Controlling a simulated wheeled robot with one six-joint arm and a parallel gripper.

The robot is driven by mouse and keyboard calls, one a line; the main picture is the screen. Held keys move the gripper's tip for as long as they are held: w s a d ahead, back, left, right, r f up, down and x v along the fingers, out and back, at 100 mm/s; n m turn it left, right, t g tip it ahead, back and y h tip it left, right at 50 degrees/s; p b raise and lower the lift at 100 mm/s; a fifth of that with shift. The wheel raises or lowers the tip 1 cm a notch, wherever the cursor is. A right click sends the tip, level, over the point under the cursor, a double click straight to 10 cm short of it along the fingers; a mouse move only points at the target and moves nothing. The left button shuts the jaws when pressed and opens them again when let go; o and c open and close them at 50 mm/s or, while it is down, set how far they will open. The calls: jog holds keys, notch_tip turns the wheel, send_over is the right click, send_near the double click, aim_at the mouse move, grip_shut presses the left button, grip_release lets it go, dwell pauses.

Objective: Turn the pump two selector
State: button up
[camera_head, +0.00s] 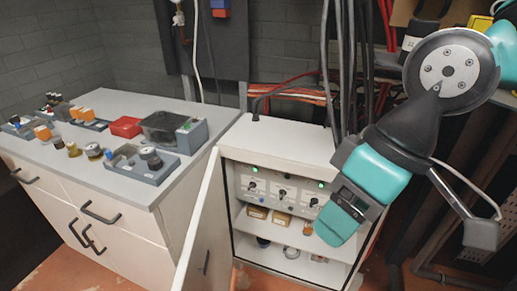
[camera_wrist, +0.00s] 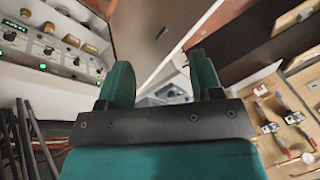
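A white control panel with a row of three dark rotary selectors sits inside the open cabinet, with green lights above. The middle selector (camera_head: 282,193) is probably pump two; its label is too small to read. The panel (camera_wrist: 52,62) also shows at the left of the wrist view, tilted. My gripper (camera_head: 335,226) hangs in front of the cabinet's right side, hiding part of the panel's right end and the shelf. In the wrist view, my gripper's teal fingers (camera_wrist: 161,75) are apart with nothing between them. They do not touch the selectors.
The white cabinet (camera_head: 287,139) has its door (camera_head: 203,229) swung open to the left. Its lower shelves hold small parts. A grey workbench (camera_head: 105,184) with tools and bins stands left. Cables hang behind the cabinet, near my arm. A board with valves (camera_wrist: 281,133) shows right in the wrist view.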

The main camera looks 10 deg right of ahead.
jog(key=shift+o, duration=0.4)
jog(key=w+a+f+m+t+y+b, duration=0.1)
jog(key=w+f+b, duration=0.2)
jog(key=f+b, duration=0.4)
jog(key=w+a+f+m+t+y+b, duration=0.1)
jog(key=w+f+m+b, duration=0.1)
jog(key=w+f+b, duration=0.2)
notch_tip(320, 180, down, 3)
jog(key=b, duration=0.3)
jog(key=shift+w+m+t, duration=0.2)
jog(key=shift+m+t, duration=0.1)
jog(key=shift+t, duration=0.1)
jog(key=m+t+h+b, duration=0.2)
jog(key=m+t+b, duration=1.5)
jog(key=b, duration=2.3)
send_near(283, 197)
jog(key=w+b, duration=0.1)
jog(key=w, duration=0.1)
jog(key=w+a+r+m+g+b, duration=0.1)
jog(key=w, duration=0.1)
jog(key=w+a+r+g+b, duration=0.1)
jog(key=w, duration=0.1)
jog(key=shift+w+r+m, duration=0.15)
jog(key=shift+w+m, duration=0.15)
jog(key=shift+w, duration=0.1)
jog(key=shift+w+a+r, duration=0.1)
jog(key=shift+w+r, duration=0.05)
jog(key=shift+w, duration=0.55)
jog(key=shift+c, duration=0.5)
jog(key=c, duration=0.8)
